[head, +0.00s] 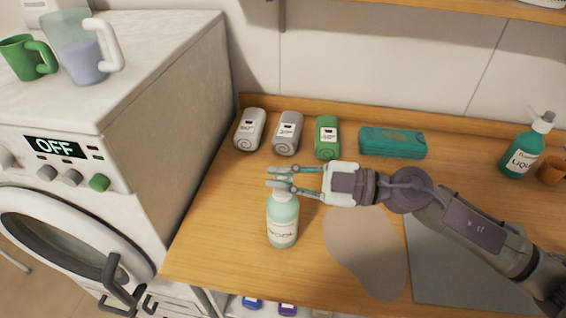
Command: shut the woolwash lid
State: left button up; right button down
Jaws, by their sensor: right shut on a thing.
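The woolwash bottle (283,221), pale green with a white label, stands upright near the front left of the wooden counter. The label is too small to read surely. Its pale top, the woolwash lid (281,188), is largely hidden by my fingers. My right gripper (275,177) reaches in from the right, its fingers level at the bottle's top and shut on the lid. I cannot tell how far the lid is closed. My left gripper is not in view.
Rolled towels (288,132) and a teal folded cloth (392,142) lie along the back of the counter (225,220). A teal pump bottle (525,148) stands at the right. A washing machine (160,95) with a jug (80,50) and green mug (28,58) stands left.

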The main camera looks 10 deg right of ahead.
jog(key=shift+s+f+n, duration=0.1)
jog(key=shift+s+n, duration=0.05)
jog(key=shift+n, duration=0.35)
jog(key=c, duration=1.2)
grip_release()
jog(key=v, duration=1.2)
